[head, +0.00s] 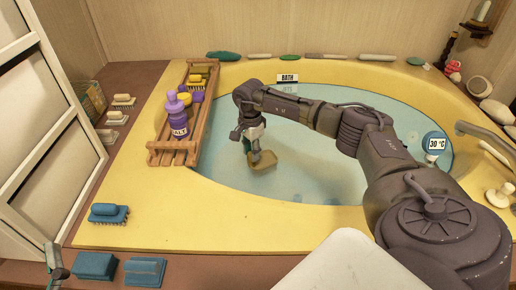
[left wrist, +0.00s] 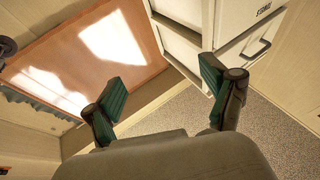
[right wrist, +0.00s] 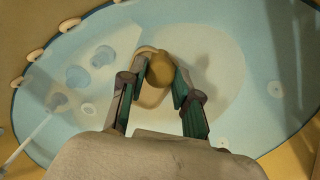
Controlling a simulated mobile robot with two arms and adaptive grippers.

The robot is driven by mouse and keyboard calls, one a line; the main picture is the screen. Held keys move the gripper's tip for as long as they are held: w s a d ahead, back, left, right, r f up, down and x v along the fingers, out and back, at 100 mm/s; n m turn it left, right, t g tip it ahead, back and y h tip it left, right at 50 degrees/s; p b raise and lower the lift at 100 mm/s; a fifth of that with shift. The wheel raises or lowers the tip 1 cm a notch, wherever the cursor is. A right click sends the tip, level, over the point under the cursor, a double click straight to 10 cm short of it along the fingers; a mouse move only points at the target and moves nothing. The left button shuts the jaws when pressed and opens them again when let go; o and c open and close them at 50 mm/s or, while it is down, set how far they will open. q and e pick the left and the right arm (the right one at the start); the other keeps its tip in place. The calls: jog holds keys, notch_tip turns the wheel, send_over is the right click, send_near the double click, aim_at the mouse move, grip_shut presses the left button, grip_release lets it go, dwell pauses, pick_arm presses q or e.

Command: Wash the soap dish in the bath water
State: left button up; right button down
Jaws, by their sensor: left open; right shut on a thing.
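The soap dish (head: 263,160) is a small tan, shallow piece in my right gripper (head: 254,147), over the blue bath water (head: 310,175) near the tub's left side. I cannot tell whether it touches the water. The right wrist view shows the tan dish (right wrist: 161,70) between the two green-padded fingers, which partly cover it. My left gripper (head: 57,262) shows only partly at the lower left of the head view, away from the tub. In the left wrist view its fingers (left wrist: 165,90) are wide apart with nothing between them.
A wooden rack (head: 170,158) with a purple bottle (head: 179,117) stands on the yellow rim at left. A round thermometer (head: 435,143) and a tap (head: 482,131) are at right. Open water lies around the dish.

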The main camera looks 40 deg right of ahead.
jog(key=shift+r+p, duration=0.4)
jog(key=shift+r, duration=0.25)
notch_tip(320, 180, up, 3)
jog(key=shift+f+p, duration=0.1)
jog(key=shift+p, duration=1)
pick_arm(q)
notch_tip(320, 180, down, 14)
jog(key=s+a+g+y, duration=0.3)
jog(key=g, duration=0.6)
pick_arm(e)
jog(key=shift+r+p, duration=0.3)
jog(key=shift+r, duration=0.05)
jog(key=shift+r+p, duration=0.75)
jog(key=shift+r, duration=0.2)
jog(key=shift+r+p, duration=0.3)
jog(key=shift+r, duration=0.1)
pick_arm(q)
jog(key=s+a+f+g+y, duration=0.1)
jog(key=s+a+f+g, duration=0.1)
jog(key=s, duration=0.4)
jog(key=s+a+f+g+y+p, duration=0.1)
jog(key=s+a+f+g, duration=0.1)
jog(key=s+f+g, duration=0.2)
jog(key=shift+s+f+n+g+y, duration=0.2)
jog(key=shift+s+n+g+y, duration=0.15)
jog(key=shift+s+g, duration=0.95)
pick_arm(e)
jog(key=shift+r, duration=0.8)
